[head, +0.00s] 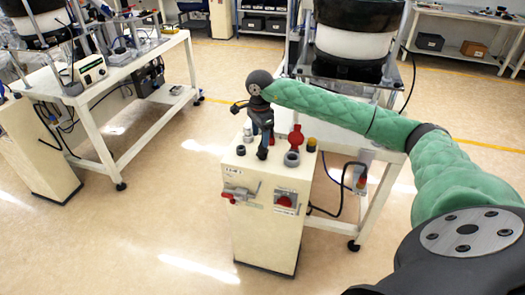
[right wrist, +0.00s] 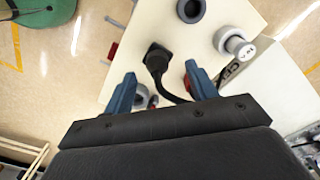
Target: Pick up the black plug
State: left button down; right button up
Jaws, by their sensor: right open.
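The black plug (right wrist: 156,57) with its black cable sits on the cream top of a control box (head: 262,215). In the right wrist view it lies between and just beyond the fingertips, with its cable curving down to the right. My right gripper (head: 264,145) is above the box top, pointing down, with its blue fingers apart; it also shows in the right wrist view (right wrist: 160,72). Nothing is held between the fingers. In the head view I cannot make out the plug clearly behind the gripper. My left gripper is not in view.
A bowl feeder (head: 350,42) on a white frame stands behind. A white table (head: 135,75) is at left. Floor between is clear.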

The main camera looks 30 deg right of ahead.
aim_at(262, 150)
jog(key=shift+s+d+f, duration=0.1)
jog(key=shift+f, duration=0.25)
jog(key=shift+s+d+f+p, duration=0.1)
jog(key=shift+s+f+p, duration=0.05)
jog(key=shift+f+p, duration=0.3)
jog(key=shift+s+d+f+p, duration=0.1)
jog(key=shift+f+p, duration=0.2)
jog(key=shift+f, duration=1)
jog(key=shift+w+f, duration=0.1)
jog(key=shift+f, duration=0.2)
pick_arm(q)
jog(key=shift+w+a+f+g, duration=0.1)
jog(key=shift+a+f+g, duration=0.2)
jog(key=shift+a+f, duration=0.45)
pick_arm(e)
jog(key=c, duration=1)
jog(key=shift+r, duration=0.1)
jog(key=shift+c, duration=0.2)
